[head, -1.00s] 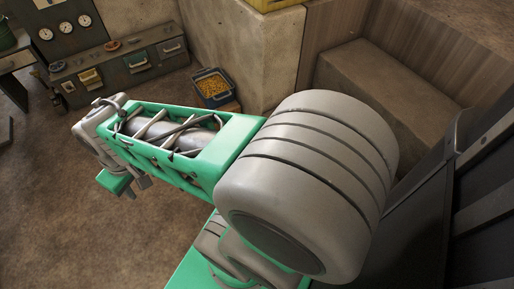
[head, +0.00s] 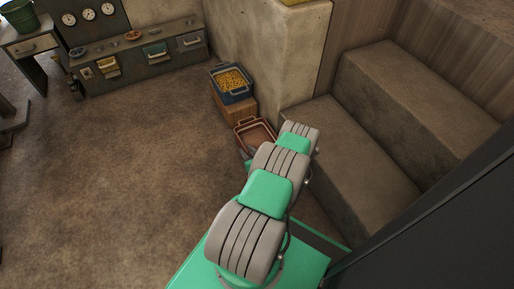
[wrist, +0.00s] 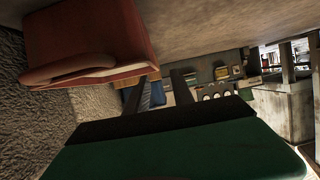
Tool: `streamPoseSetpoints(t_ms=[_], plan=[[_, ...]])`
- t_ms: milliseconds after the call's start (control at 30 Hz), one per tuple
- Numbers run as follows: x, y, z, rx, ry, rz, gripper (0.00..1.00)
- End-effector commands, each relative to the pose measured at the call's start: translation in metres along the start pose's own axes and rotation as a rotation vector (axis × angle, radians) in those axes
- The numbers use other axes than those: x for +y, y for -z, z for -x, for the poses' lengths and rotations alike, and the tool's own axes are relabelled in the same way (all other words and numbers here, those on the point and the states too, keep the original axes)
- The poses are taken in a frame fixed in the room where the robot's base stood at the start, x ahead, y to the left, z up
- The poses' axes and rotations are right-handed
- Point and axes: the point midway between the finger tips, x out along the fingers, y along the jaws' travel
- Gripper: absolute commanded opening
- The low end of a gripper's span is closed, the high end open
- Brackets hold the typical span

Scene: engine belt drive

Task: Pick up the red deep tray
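The red deep tray (head: 258,128) sits on the floor in front of the wooden box in the head view, partly hidden behind my arm. In the wrist view the red tray (wrist: 90,38) is close at the upper left, with a rounded handle on its near end. My gripper (wrist: 160,90) shows two dark fingers standing apart with nothing between them. The tray lies to the side of the fingers in that view, not between them. In the head view my gripper is mostly hidden by my arm, close to the tray's near left side.
A blue crate (head: 232,85) of yellow pieces stands on a wooden box (head: 235,108) just behind the tray, against a concrete wall. Stone steps (head: 350,150) rise to the right. A grey cabinet (head: 140,66) stands at the back left. The floor (head: 130,170) at left is clear.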

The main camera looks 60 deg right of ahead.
Motion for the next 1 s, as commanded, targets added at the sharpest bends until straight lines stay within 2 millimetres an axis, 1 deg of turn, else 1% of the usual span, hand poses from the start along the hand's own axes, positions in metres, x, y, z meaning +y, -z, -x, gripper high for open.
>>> streamPoseSetpoints(t_ms=[33,67,133,267,433,533,600,800,1000], plan=[[0.005,-0.007,0.002,0.007,-0.020,-0.004,0.29],[0.006,-0.009,0.001,0.009,-0.028,-0.005,0.29],[0.008,-0.012,-0.006,0.012,-0.033,-0.005,0.29],[0.008,-0.012,-0.025,0.011,-0.030,-0.005,0.29],[0.012,-0.011,-0.056,0.012,-0.030,-0.004,0.29],[0.012,-0.009,-0.070,0.009,-0.030,-0.006,0.29],[0.013,-0.007,-0.074,0.010,-0.032,-0.007,0.29],[0.013,-0.005,-0.073,0.009,-0.032,-0.009,0.29],[0.013,-0.005,-0.073,0.008,-0.032,-0.009,0.12]])
